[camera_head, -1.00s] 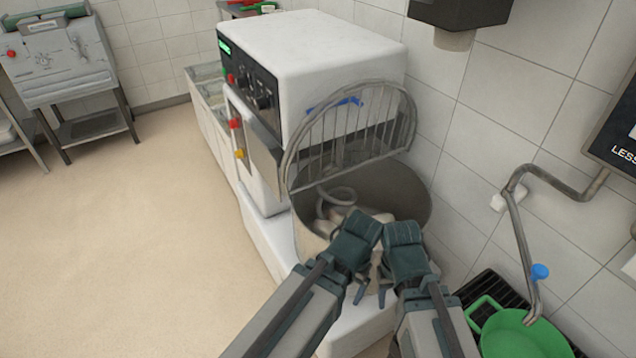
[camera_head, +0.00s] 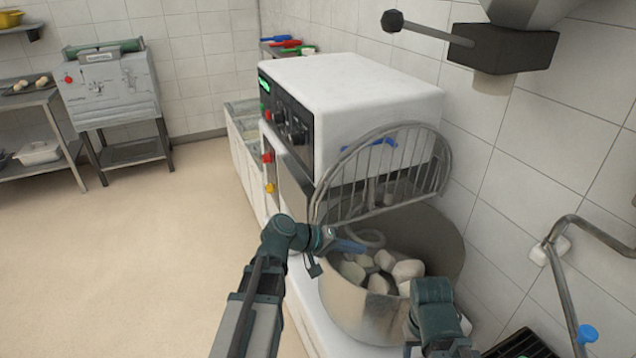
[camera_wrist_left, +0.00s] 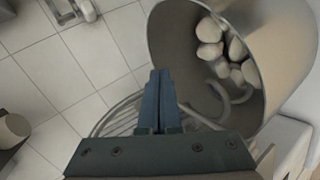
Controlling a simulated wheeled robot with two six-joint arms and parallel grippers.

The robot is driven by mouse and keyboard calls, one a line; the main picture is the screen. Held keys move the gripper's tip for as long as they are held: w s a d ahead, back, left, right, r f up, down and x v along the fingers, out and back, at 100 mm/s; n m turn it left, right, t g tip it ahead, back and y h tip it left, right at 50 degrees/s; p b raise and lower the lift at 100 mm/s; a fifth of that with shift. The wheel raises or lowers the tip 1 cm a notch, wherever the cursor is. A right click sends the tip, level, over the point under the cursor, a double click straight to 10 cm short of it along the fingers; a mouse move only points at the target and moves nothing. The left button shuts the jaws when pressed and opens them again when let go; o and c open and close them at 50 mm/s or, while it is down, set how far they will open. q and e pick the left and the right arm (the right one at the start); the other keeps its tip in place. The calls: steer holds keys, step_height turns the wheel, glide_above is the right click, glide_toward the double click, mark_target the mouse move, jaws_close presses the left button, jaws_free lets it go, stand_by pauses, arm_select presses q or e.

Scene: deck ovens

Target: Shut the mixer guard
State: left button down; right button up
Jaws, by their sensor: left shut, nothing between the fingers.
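The mixer guard (camera_head: 343,200) is a curved wire half-ring with bars. It stands raised and tilted over the back of the bowl (camera_head: 450,240), with a blue piece (camera_head: 383,143) behind its bars. Pale dough lumps (camera_head: 408,270) and a spiral hook (camera_head: 365,238) show in the open bowl. My left gripper (camera_head: 350,246) is shut and empty at the bowl's left rim, below the guard's left end. In the left wrist view its fingers (camera_wrist_left: 158,100) are together, with guard wires (camera_wrist_left: 118,118) behind them. My right gripper (camera_head: 410,338) is mostly hidden at the bowl's front right.
A tiled wall is close on the right, with a bent pipe (camera_head: 560,265). A steel machine (camera_head: 110,85) stands far left. The floor on the left is clear.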

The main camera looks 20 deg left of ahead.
arm_select(q)
steer(key=w+a+r+n+t+y+b, duration=0.15)
steer(key=a+r+n+t, duration=0.3)
steer(key=a, duration=0.55)
steer(key=w+a+r+n+t, duration=0.3)
steer(key=a+r+t, duration=0.25)
steer(key=a, duration=0.45)
steer(key=shift+g, duration=0.5)
steer(key=x, duration=0.9)
steer(key=shift+w+d+p, duration=0.2)
steer(key=shift+d+p, duration=0.15)
steer(key=shift+w, duration=0.1)
